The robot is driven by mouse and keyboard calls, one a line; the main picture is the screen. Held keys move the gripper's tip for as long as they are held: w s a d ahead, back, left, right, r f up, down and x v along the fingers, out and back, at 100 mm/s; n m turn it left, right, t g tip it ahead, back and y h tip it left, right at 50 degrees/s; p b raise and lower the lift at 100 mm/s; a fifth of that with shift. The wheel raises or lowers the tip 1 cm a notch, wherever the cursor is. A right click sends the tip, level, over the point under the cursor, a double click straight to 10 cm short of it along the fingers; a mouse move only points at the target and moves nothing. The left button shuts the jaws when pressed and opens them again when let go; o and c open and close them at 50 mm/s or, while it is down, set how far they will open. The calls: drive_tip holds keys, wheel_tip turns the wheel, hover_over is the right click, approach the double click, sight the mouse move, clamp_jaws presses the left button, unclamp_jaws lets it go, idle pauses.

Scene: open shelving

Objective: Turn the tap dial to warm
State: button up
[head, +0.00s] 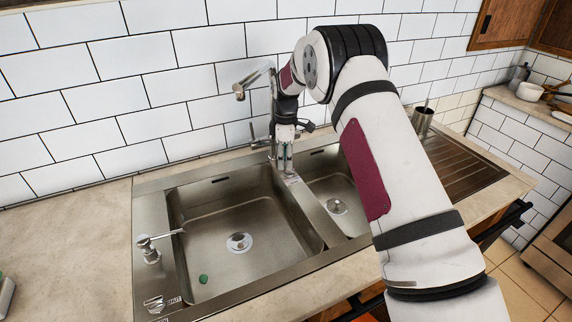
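The metal tap (251,80) stands behind the sink, its spout reaching up and to the left. Its lower body is largely hidden by my arm. A small metal lever (256,139) sticks out at the left of the tap's lower part; this looks like the dial, but its setting cannot be read. My gripper (285,168) points down in front of the tap, close to its base and just right of the lever. Whether it touches the tap cannot be told. Its fingers are small and partly merge with the metal behind, so their opening is unclear.
A steel double sink (150,200) is set in the stone counter (80,250). A green piece (203,279) lies in the left basin. A small lever fitting (150,248) and a round knob (155,304) sit on the left rim. A metal cup (422,121) stands behind my arm.

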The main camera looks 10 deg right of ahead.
drive_tip(key=shift+f, duration=1.4)
clamp_jaws()
